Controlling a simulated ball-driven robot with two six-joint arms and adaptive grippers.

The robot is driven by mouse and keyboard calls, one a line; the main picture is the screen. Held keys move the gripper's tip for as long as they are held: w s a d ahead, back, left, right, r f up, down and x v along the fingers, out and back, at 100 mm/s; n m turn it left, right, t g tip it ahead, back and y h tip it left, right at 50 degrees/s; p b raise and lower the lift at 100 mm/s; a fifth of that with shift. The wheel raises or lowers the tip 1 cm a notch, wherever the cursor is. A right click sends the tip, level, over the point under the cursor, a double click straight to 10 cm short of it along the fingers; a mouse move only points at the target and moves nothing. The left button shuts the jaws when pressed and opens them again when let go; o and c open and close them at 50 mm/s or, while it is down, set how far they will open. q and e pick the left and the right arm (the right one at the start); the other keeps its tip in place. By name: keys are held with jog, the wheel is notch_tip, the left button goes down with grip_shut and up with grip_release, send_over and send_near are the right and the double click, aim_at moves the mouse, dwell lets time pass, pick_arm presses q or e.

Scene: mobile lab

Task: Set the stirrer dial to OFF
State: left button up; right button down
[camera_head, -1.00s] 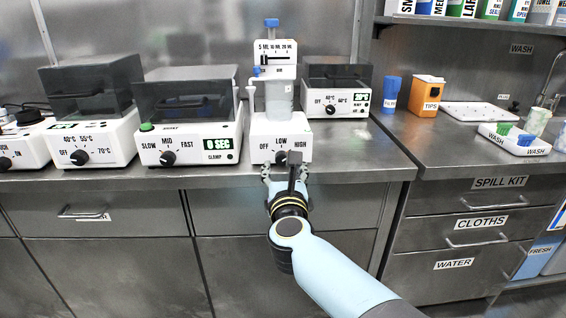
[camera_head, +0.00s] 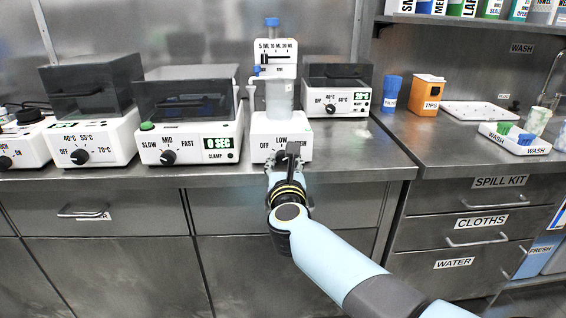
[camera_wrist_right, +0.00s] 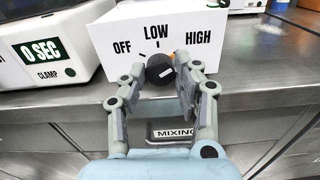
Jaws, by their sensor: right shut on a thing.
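The stirrer is a white box (camera_head: 257,153) on the bench edge, marked OFF, LOW and HIGH, with a clear vessel (camera_head: 279,101) on top. In the right wrist view its black dial (camera_wrist_right: 159,69) sits below the LOW mark, between my right fingers. In the head view the gripper mostly hides the dial. My left gripper is not in view.
A shaker reading 0 SEC (camera_head: 190,150) stands close on the left, with a heater (camera_head: 108,142) beyond it. Another heater (camera_head: 337,104) stands behind to the right. A MIXING drawer label (camera_wrist_right: 174,133) is below the bench edge. The bench right of the stirrer is clear.

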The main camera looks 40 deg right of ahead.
jog(key=shift+n, duration=0.4)
jog(key=n+p, duration=0.3)
jog(key=n, duration=0.3)
jog(key=shift+r, duration=0.1)
jog(key=n+p, duration=0.1)
jog(key=n, duration=0.3)
jog(key=shift+a, duration=0.1)
jog(key=n+p, duration=0.2)
jog(key=n, duration=0.1)
jog(key=shift+n, duration=0.3)
jog(key=n+p, duration=0.2)
jog(key=n, duration=0.3)
jog(key=shift+f, duration=0.2)
jog(key=shift+f+n+p, duration=0.1)
jog(key=shift+n+p, duration=0.55)
jog(key=shift+n, duration=1.55)
